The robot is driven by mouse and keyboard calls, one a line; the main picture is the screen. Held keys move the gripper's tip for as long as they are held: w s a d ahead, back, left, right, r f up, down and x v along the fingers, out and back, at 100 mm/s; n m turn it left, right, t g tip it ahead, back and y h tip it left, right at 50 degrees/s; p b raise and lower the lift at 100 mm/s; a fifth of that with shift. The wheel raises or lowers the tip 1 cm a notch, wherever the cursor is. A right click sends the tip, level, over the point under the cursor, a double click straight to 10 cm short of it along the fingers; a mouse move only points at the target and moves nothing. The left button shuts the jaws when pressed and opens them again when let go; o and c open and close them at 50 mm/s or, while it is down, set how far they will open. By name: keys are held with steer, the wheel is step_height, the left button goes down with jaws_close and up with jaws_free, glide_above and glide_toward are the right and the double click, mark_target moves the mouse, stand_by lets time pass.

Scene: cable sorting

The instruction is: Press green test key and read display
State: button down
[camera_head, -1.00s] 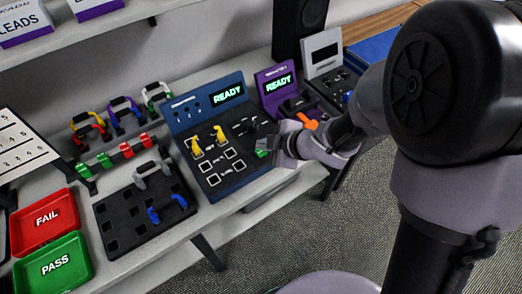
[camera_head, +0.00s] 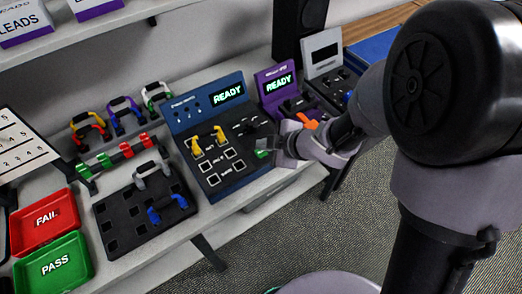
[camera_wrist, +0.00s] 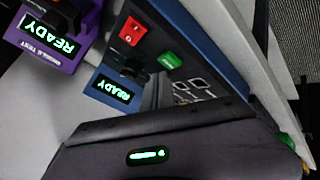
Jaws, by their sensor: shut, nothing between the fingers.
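The blue tester (camera_head: 212,165) stands on the bench with a yellow lead (camera_head: 208,140) plugged into its sockets. Its display (camera_head: 228,93) reads READY; it also shows in the wrist view (camera_wrist: 111,88). The green key (camera_head: 262,153) is at the tester's right side, partly hidden by my gripper (camera_head: 268,143) in the head view. In the wrist view the green key (camera_wrist: 170,60) shows clearly beside a red key (camera_wrist: 132,31). My gripper is shut and empty, close to the green key. I cannot tell whether it touches the key.
A purple tester (camera_head: 272,88) with its own READY display stands just right of the blue one, and a grey device (camera_head: 322,55) beyond it. A black socket tray (camera_head: 125,220), a red FAIL tray (camera_head: 42,238) and a green PASS tray (camera_head: 80,270) lie to the left.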

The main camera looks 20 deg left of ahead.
mark_target(264, 154)
steer(key=shift+f+b, duration=0.3)
steer(key=shift+f, duration=0.1)
steer(key=shift+f+b, duration=0.3)
steer(key=shift+f, duration=0.1)
stand_by(0.5)
steer(key=shift+r+p, duration=0.8)
steer(key=shift+p, duration=0.05)
steer(key=shift+r, duration=0.1)
step_height(264, 154, up, 5)
steer(key=p, duration=0.5)
stand_by(0.4)
